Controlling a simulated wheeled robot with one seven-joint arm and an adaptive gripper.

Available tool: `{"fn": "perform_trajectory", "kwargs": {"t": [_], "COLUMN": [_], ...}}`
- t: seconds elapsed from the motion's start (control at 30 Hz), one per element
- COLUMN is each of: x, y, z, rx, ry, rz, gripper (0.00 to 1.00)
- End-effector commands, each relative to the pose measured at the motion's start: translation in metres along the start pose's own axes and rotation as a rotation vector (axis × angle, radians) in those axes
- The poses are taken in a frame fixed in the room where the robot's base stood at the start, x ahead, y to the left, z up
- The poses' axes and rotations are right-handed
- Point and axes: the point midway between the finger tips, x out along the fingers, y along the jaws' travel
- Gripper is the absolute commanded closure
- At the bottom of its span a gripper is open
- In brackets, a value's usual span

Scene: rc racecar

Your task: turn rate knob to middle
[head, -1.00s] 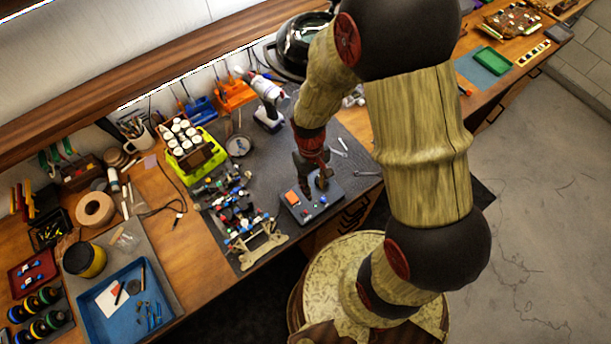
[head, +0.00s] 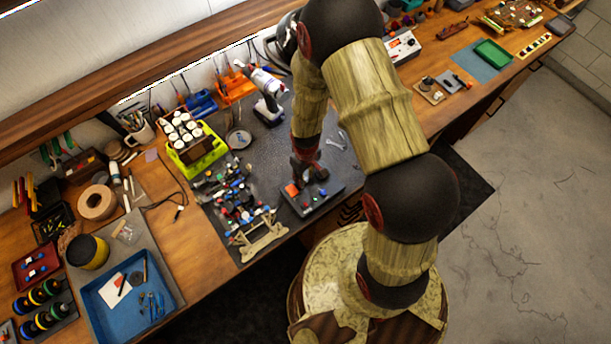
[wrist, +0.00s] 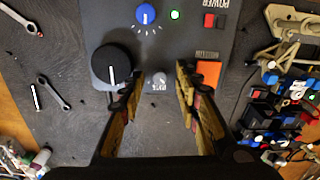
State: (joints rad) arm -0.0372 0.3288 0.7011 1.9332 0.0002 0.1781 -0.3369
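A dark grey control box (head: 325,203) lies near the bench's front edge; it also fills the middle of the wrist view (wrist: 200,40). On it are a blue knob (wrist: 146,14) with tick marks and a white pointer line, a large black knob (wrist: 111,67) with a white line, and a small grey knob (wrist: 159,82). I cannot read which is labelled rate. My gripper (wrist: 160,72) is open above the box, its fingers on either side of the small grey knob, with no clear contact. In the head view my gripper (head: 308,172) hides part of the box.
The box also has an orange button (wrist: 208,73), a red power switch (wrist: 214,20) and a green light (wrist: 175,14). Wrenches (wrist: 54,93) lie on the mat beside it. The racecar chassis (head: 258,237) stands close on the other side.

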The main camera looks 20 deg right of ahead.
Motion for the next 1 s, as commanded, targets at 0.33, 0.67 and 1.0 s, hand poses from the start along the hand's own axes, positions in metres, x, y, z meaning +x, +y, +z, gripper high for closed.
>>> {"fn": "perform_trajectory", "kwargs": {"t": [0.33, 0.67, 1.0], "x": [0.0033, 0.0031, 0.0031], "y": [0.0000, 0.0000, -0.0001], "z": [0.0000, 0.0001, 0.0001], "rx": [0.000, 0.000, 0.000], "ry": [0.000, 0.000, 0.000], "rz": [0.000, 0.000, 0.000], "gripper": [0.68, 0.86, 1.00]}}
